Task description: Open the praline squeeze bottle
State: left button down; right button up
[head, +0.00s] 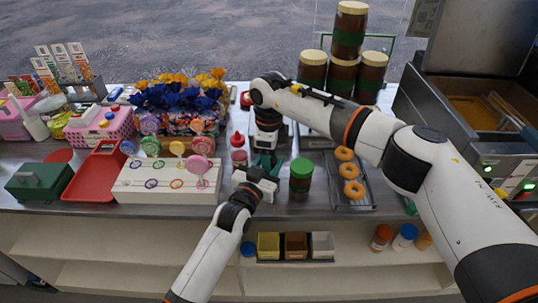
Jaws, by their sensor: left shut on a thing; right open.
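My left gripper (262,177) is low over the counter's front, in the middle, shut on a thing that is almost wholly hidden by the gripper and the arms. From its place this looks to be the praline squeeze bottle, but its body and cap cannot be made out. My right gripper (266,161) points down from above, just over and behind the left one. It is open, with its teal fingers around the spot above the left gripper. Whether it touches the cap cannot be told.
A red-tipped squeeze bottle (238,150) stands just left of the grippers. A white lollipop stand (135,190) is to the left. Small bins (295,246) sit below the counter's front.

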notch_tip(320, 180, up, 4)
jog(key=shift+r, duration=0.35)
jog(key=shift+c, duration=1.3)
notch_tip(320, 180, up, 3)
jog(key=m, duration=0.6)
jog(key=shift+f+m, duration=0.3)
jog(key=shift+f, duration=3.55)
jog(key=c, duration=0.8)
jog(key=n, duration=0.6)
jog(key=shift+n, duration=0.4)
jog(key=shift+c, duration=0.2)
